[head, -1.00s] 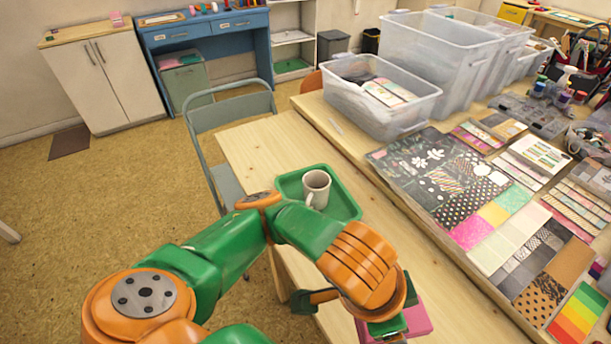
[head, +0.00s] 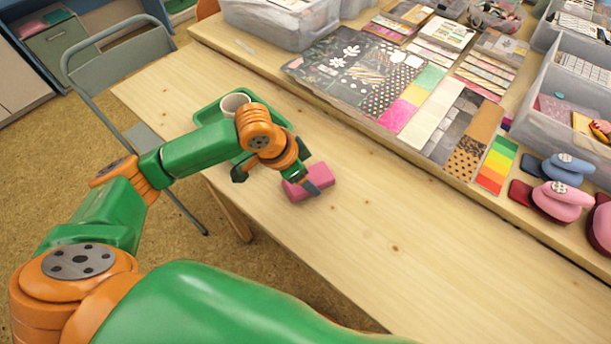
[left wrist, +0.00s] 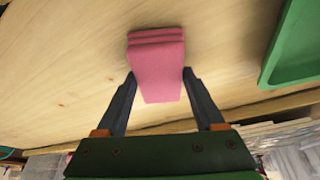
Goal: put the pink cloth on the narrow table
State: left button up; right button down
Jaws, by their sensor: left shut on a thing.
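The folded pink cloth (head: 296,188) is in the grip of my left gripper (head: 310,182), over the bare wood of the narrow table (head: 390,240). In the left wrist view the cloth (left wrist: 157,70) sits between the two dark fingers of the left gripper (left wrist: 158,80), which press on its sides. The cloth is low over the tabletop; I cannot tell whether it touches the wood. My right gripper is in no view.
A green tray (head: 205,117) with a white mug (head: 235,103) stands just behind the gripper. A grey folding chair (head: 105,85) is at the left edge. The narrow table's right part is clear.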

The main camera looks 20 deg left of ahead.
pick_arm(q)
jog(key=o, duration=1.3)
jog(key=shift+o, duration=0.2)
jog(key=p+v, duration=0.2)
jog(key=v, duration=1)
jog(key=shift+p, duration=0.4)
